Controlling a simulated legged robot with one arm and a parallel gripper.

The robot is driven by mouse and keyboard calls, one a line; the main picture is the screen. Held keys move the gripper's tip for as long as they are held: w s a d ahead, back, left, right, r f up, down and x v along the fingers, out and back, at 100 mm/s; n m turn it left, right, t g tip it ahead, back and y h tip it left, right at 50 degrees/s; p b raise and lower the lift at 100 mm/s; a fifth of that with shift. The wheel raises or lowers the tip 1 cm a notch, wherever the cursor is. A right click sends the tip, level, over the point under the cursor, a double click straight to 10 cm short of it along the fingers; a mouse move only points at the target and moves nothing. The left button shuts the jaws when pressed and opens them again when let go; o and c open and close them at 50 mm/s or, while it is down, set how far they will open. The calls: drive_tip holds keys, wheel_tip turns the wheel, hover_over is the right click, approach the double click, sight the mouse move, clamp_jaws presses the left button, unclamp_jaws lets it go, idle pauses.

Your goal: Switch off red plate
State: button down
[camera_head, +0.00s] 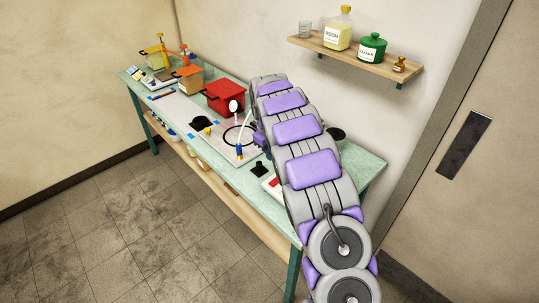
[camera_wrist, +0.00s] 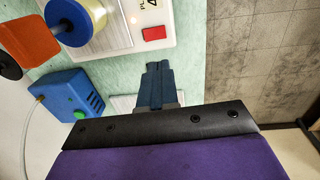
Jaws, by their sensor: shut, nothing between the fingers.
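In the wrist view, my gripper (camera_wrist: 158,66) is shut and empty, its dark fingers together over the green bench top. A red rectangular switch (camera_wrist: 153,33) sits on a white panel (camera_wrist: 110,38) just beyond the fingertips, with a visible gap in the picture. Printed characters beside it are partly cut off by the frame edge. I cannot tell whether the switch is on or off. In the head view, a red box-shaped unit (camera_head: 225,96) stands at the back of the bench. My arm covers part of the bench there, and my gripper is hidden.
The wrist view shows a blue box (camera_wrist: 62,98) with a green button, a yellow-and-blue spool (camera_wrist: 76,18) and an orange part (camera_wrist: 28,40). The green bench (camera_head: 370,168) runs along the wall. A shelf (camera_head: 350,60) holds bottles above. The floor in front is clear.

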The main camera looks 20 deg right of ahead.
drive_tip(key=shift+d, duration=0.15)
drive_tip(key=shift+w+d, duration=0.5)
drive_tip(key=shift+w, duration=0.05)
